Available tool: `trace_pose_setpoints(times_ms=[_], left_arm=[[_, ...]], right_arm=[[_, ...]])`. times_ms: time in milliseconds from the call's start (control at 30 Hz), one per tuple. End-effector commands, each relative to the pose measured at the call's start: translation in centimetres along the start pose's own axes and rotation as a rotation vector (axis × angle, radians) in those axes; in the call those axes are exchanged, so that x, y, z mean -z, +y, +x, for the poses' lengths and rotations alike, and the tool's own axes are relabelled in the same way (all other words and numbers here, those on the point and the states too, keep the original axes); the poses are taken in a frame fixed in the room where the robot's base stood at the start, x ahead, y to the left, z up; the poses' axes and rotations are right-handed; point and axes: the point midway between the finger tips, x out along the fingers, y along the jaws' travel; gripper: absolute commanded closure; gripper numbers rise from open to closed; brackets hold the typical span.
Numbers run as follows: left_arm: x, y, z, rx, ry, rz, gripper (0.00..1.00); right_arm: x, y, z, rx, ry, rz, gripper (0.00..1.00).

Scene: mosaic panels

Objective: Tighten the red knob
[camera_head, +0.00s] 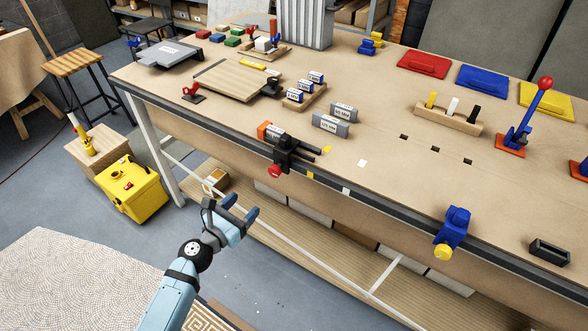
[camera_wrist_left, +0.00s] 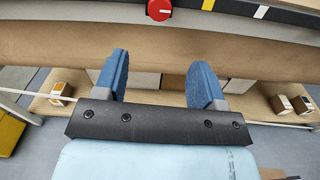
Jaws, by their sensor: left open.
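The red knob (camera_head: 275,171) is on the front of a black clamp-like fixture (camera_head: 290,153) at the workbench's front edge. It also shows in the left wrist view as a round red disc with a pale mark (camera_wrist_left: 159,10), at the top of the picture. My left gripper (camera_head: 240,208) is open and empty, in front of the bench, below and a little left of the knob and apart from it. In the left wrist view its two blue fingers (camera_wrist_left: 160,82) are spread, with nothing between them. My right gripper is not in view.
The workbench (camera_head: 380,170) holds grey labelled blocks (camera_head: 331,124), a wooden board (camera_head: 232,82) and a blue vise with a yellow knob (camera_head: 455,226). A lower shelf (camera_head: 300,228) with boxes runs under it. A yellow case (camera_head: 133,190) stands on the floor at left.

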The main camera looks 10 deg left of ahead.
Motion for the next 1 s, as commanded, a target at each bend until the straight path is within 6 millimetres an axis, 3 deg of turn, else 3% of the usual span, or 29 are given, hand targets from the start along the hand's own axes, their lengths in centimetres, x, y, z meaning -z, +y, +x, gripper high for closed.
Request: trace_pose_setpoints(times_ms=[100, 267, 700, 1000], left_arm=[[-0.3, 0.5, 0.6, -0.008, -0.022, -0.093, 0.36], [-0.6, 0.6, 2.1, -0.009, -0.025, -0.107, 0.36], [-0.7, 0.7, 11.1, -0.008, -0.024, -0.102, 0.36], [-0.7, 0.7, 14.1, -0.009, -0.023, -0.101, 0.36]], right_arm=[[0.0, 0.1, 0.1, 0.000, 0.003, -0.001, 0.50], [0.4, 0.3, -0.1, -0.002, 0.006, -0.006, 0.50], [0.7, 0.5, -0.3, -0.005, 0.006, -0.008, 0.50], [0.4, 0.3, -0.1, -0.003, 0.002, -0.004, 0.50]])
